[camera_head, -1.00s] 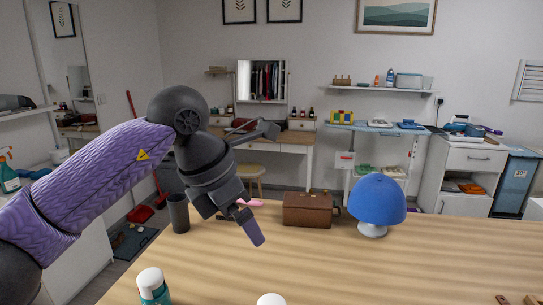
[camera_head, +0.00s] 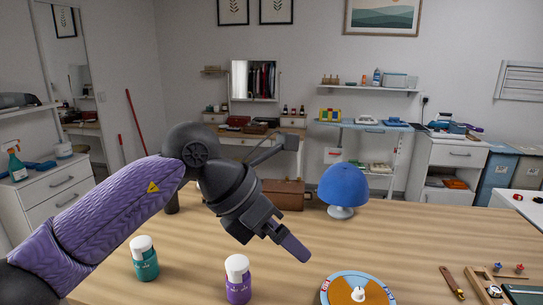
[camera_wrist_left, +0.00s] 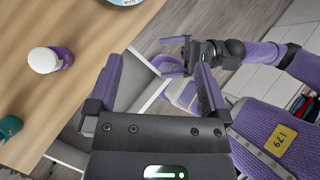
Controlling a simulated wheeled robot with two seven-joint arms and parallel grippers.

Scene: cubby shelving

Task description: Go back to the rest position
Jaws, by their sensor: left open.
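My left gripper (camera_head: 290,243) hangs empty over the wooden table (camera_head: 420,225) in the head view, purple fingertips pointing down and right. In the left wrist view its two fingers (camera_wrist_left: 157,85) stand wide apart with nothing between them. My right gripper (camera_wrist_left: 166,56) shows beyond them in that view, small, with purple fingers that look apart and empty. It is not in the head view. A purple bottle with a white cap (camera_head: 238,280) and a teal bottle with a white cap (camera_head: 144,258) stand on the table, clear of the left gripper.
A blue mushroom lamp (camera_head: 343,186) and a brown box (camera_head: 284,195) stand at the table's back, the box partly behind my left arm. A round blue-rimmed board (camera_head: 330,291) lies at the front. A wooden tray (camera_head: 486,287) is at right. Bare table lies between.

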